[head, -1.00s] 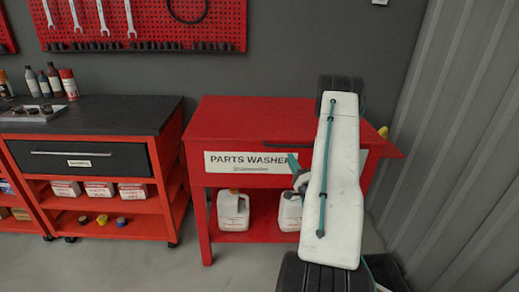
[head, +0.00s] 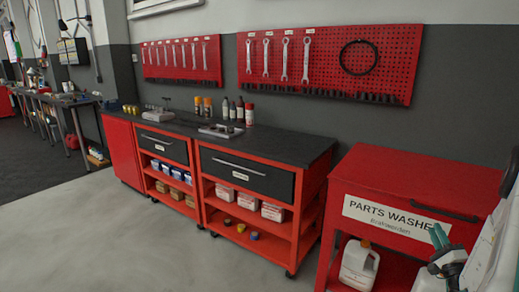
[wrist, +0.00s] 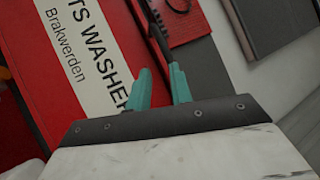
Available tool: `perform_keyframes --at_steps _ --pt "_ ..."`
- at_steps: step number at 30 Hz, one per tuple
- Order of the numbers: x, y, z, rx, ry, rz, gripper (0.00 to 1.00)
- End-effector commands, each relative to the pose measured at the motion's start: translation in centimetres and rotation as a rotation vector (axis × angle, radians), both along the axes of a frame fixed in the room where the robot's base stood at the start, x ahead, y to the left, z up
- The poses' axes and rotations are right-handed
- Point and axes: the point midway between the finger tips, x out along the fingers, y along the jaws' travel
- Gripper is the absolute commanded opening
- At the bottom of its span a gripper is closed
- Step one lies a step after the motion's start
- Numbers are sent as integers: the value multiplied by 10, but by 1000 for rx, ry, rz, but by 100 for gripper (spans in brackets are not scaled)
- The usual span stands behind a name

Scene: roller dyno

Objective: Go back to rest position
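My gripper (wrist: 160,78) shows in the wrist view with two teal fingers standing apart. Nothing is seen held between them. In the head view my gripper (head: 440,238) is at the lower right, in front of the red parts washer (head: 405,172). My white arm runs out of the picture at the right edge. In the wrist view the washer's white label (wrist: 88,58) lies beyond the fingers, tilted. I cannot tell how far the fingers are from the washer front.
A red workbench with a black top (head: 290,146) stands left of the washer, with bottles and tools on it. A white jug (head: 359,265) sits on the washer's lower shelf. Red pegboards (head: 330,62) hang behind. The grey floor (head: 110,235) at the left is clear.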

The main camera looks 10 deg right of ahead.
Motion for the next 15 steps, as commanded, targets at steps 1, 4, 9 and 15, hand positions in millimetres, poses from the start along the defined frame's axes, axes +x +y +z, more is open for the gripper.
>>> perform_keyframes --at_steps 1,4,9,15 --pt "4 18 -8 82 28 106 22" --pt "13 57 0 210 88 333 22" --pt "30 146 37 348 265 743 22" --pt "16 268 86 377 630 1181 22"
